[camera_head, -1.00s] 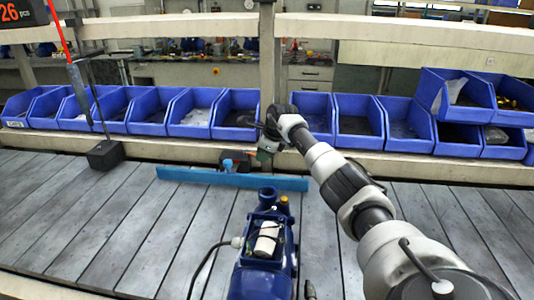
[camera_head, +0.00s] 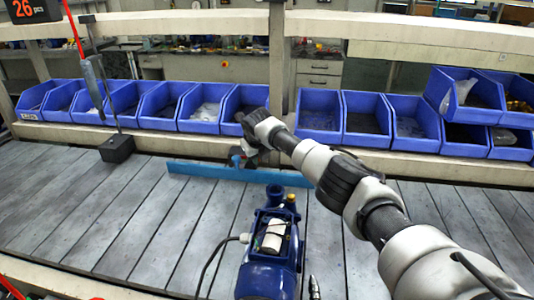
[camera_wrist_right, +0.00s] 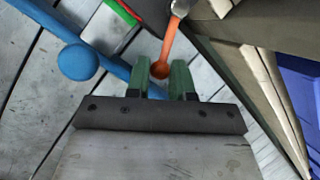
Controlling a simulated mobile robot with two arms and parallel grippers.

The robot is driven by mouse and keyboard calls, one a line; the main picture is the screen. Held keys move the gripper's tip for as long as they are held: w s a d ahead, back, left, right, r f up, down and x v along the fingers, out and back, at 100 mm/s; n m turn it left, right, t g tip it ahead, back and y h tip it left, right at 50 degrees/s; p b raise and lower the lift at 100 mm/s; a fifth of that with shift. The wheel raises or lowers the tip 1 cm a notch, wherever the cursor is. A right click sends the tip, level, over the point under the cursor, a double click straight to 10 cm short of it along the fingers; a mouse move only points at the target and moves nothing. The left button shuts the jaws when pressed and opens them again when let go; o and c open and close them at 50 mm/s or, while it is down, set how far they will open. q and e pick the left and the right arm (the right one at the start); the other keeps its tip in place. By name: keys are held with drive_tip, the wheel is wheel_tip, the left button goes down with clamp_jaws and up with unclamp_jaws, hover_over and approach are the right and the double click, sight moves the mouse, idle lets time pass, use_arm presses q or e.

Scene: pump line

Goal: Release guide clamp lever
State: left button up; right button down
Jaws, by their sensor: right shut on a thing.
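The clamp lever (camera_wrist_right: 168,45) is orange with a rounded end. In the right wrist view it reaches between the green fingers of my right gripper (camera_wrist_right: 160,80), which are shut on its rounded end. In the head view my right gripper (camera_head: 247,161) is at the blue guide rail (camera_head: 200,171), and it largely hides the lever. The clamp has a blue round knob (camera_wrist_right: 78,62) and a grey block (camera_wrist_right: 108,25) with red and green parts. The rail also shows in the wrist view (camera_wrist_right: 112,62). My left gripper is out of view.
A blue pump (camera_head: 268,255) stands on the slatted conveyor (camera_head: 100,220), in front of the rail. A black block (camera_head: 116,148) with a thin rod stands at the left. Blue bins (camera_head: 160,105) line the back ledge. The slats at the left are clear.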

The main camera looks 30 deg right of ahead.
drive_tip(key=shift+w+a+f+m+h+b, duration=0.1)
drive_tip(key=shift+w+a+m+h+b, duration=0.15)
drive_tip(key=shift+a+m+b, duration=0.4)
drive_tip(key=shift+w+a+m+g+h+b, duration=0.15)
drive_tip(key=shift+a+m+g+h+b, duration=0.2)
drive_tip(key=shift+m, duration=0.3)
drive_tip(key=shift+w+a+m+g+h+b, duration=0.1)
drive_tip(key=shift+m+g+b, duration=0.05)
drive_tip(key=shift+m+b, duration=0.4)
drive_tip(key=c, duration=1)
unclamp_jaws()
drive_tip(key=shift+r, duration=0.25)
